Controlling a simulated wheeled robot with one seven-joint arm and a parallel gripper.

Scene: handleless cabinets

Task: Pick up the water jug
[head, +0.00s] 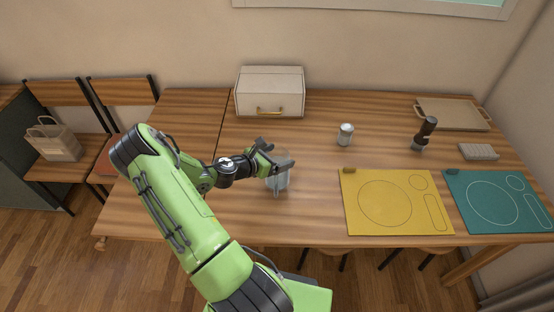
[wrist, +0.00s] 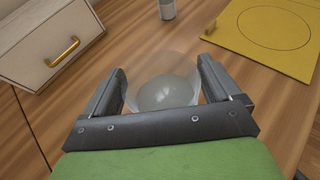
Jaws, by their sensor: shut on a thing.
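The water jug (head: 279,183) is a clear, see-through vessel on the wooden table, left of the yellow mat in the head view. In the wrist view the jug (wrist: 163,88) shows as a round, glassy shape between the two dark fingers. My gripper (head: 277,160) is at the jug's upper part, with a finger on either side. In the wrist view my gripper (wrist: 162,85) is shut on the jug. I cannot tell whether the jug's base touches the table.
A white box with a gold handle (head: 269,90) stands behind. A small jar (head: 345,134), a dark pepper mill (head: 425,133), a tray (head: 452,113) and a grey block (head: 478,152) stand farther right. A yellow mat (head: 430,212) and teal mat (head: 535,215) lie at front right.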

